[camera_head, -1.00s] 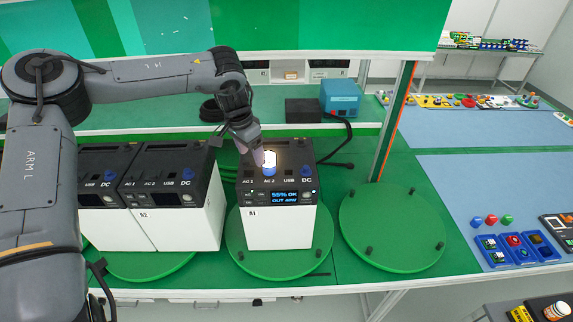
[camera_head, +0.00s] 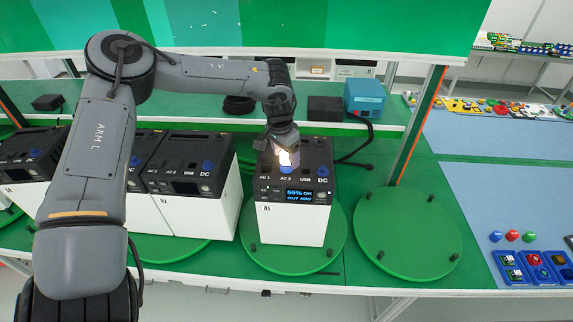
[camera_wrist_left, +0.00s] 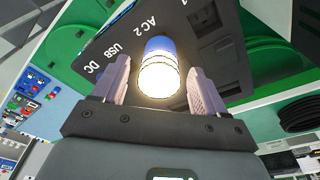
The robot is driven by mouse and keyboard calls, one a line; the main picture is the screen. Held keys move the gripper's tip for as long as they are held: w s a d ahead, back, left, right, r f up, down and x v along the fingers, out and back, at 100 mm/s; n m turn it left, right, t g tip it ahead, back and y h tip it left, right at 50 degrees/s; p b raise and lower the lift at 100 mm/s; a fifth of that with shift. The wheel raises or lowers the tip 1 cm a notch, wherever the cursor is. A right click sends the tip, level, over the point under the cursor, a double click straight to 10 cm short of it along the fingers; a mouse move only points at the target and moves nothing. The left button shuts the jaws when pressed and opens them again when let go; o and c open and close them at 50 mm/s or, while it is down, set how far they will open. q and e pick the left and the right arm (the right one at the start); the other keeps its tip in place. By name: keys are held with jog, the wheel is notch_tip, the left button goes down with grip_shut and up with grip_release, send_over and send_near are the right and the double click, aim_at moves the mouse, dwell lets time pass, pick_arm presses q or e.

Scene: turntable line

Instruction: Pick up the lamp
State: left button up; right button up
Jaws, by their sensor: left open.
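The lamp (camera_head: 285,159) is a small glowing cylinder with a blue base. It stands at the AC 2 socket on top of the front power station (camera_head: 290,222), which is white with a black top and a display reading 55%. In the left wrist view the lit lamp (camera_wrist_left: 159,68) sits between the two pale fingers. My left gripper (camera_head: 284,150) is over the lamp from behind, and its open fingers (camera_wrist_left: 160,88) stand on either side with gaps showing. The lamp's glare hides fine detail in the head view. My right gripper is not in view.
The station stands on a round green turntable (camera_head: 335,255). An empty turntable (camera_head: 408,235) is to its right. More power stations (camera_head: 195,212) stand close on the left. A blue box (camera_head: 364,97) and a black cable are behind.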

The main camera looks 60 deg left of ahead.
pick_arm(q)
jog(key=shift+w+f, duration=0.15)
jog(key=shift+f, duration=0.55)
jog(key=shift+w+f, duration=0.1)
jog(key=shift+f, duration=0.6)
jog(key=shift+c, duration=0.3)
jog(key=c, duration=1.2)
jog(key=shift+c, duration=0.2)
jog(key=shift+r, duration=0.1)
